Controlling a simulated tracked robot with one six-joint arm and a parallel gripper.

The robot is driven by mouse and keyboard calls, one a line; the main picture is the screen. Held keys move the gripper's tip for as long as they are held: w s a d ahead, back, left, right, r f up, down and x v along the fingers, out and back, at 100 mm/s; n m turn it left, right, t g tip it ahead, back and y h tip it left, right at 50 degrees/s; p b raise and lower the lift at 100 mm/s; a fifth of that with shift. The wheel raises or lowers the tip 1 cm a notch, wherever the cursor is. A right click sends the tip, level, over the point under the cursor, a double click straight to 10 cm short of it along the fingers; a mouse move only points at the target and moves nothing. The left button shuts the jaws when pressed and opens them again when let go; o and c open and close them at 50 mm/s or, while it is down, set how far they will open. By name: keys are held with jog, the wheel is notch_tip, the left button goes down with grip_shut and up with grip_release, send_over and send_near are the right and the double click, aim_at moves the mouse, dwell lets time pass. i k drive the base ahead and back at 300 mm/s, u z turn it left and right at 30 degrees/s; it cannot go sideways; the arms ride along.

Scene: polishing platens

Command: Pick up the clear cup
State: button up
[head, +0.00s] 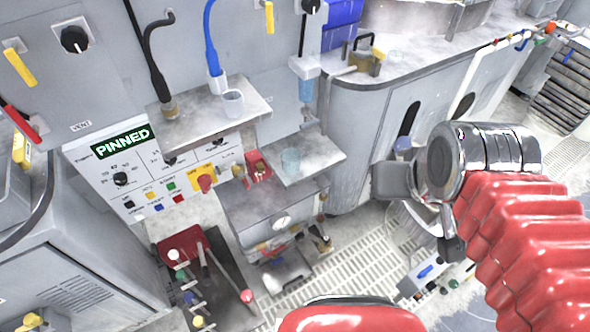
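My gripper (418,214) is on the right, at the end of the chrome wrist. It is well to the right of the cup and apart from it. Its grey finger and its darker finger appear spread, with nothing visible held between them. A whitish translucent cup (233,103) stands on the upper shelf, below a blue hose nozzle.
The upper shelf (190,133) juts out above and left of the lower shelf (325,155). A red-and-yellow stop knob (205,183) and a red item (257,166) are left of the clear cup. A rounded grey cabinet (355,130) stands behind. Grated floor (345,245) lies below.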

aim_at(290, 157)
jog(key=u, duration=0.05)
jog(key=k, duration=1.7)
jog(key=u, duration=0.8)
jog(key=i, duration=1.7)
